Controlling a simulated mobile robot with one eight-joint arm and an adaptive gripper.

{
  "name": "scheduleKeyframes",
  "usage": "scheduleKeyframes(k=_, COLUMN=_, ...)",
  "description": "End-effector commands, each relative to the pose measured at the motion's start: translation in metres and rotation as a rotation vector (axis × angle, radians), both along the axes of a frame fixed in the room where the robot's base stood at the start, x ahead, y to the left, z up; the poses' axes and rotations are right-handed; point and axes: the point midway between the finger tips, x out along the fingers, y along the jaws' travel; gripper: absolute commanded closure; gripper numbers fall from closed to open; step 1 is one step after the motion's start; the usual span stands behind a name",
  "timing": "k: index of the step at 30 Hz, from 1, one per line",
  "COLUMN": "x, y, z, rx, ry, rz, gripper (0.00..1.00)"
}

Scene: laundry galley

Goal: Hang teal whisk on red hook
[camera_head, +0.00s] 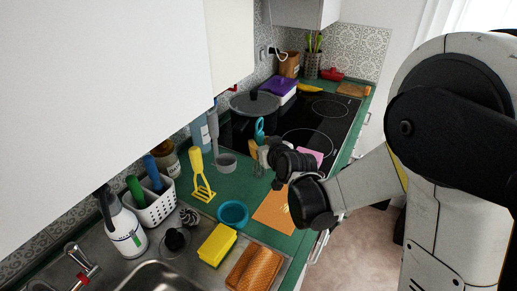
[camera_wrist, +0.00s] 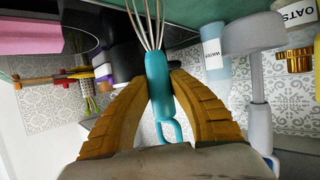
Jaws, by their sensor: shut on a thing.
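The teal whisk (camera_head: 259,129) is above the counter beside the hob, with its teal looped handle end pointing up. In the wrist view its handle (camera_wrist: 157,88) lies between my two yellow-brown fingers, and its wires extend away past the fingertips. My gripper (camera_head: 263,153) is shut on the handle. It also shows large in the wrist view (camera_wrist: 159,82).
White cupboards (camera_head: 95,75) overhang the left side.

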Motion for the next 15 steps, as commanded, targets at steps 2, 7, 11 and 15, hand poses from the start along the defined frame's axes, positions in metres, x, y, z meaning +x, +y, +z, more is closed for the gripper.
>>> scheduleKeyframes(k=2, x=0.0, y=0.0, z=0.0, rx=0.0, ry=0.001, rz=0.0, gripper=1.0)
scheduleKeyframes(k=7, x=0.0, y=0.0, z=0.008, rx=0.0, ry=0.001, rz=0.0, gripper=1.0)
scheduleKeyframes(k=11, x=0.0, y=0.0, z=0.017, rx=0.0, ry=0.0, rz=0.0, gripper=1.0)
scheduleKeyframes(k=15, x=0.0, y=0.0, z=0.027, rx=0.0, ry=0.0, rz=0.0, gripper=1.0)
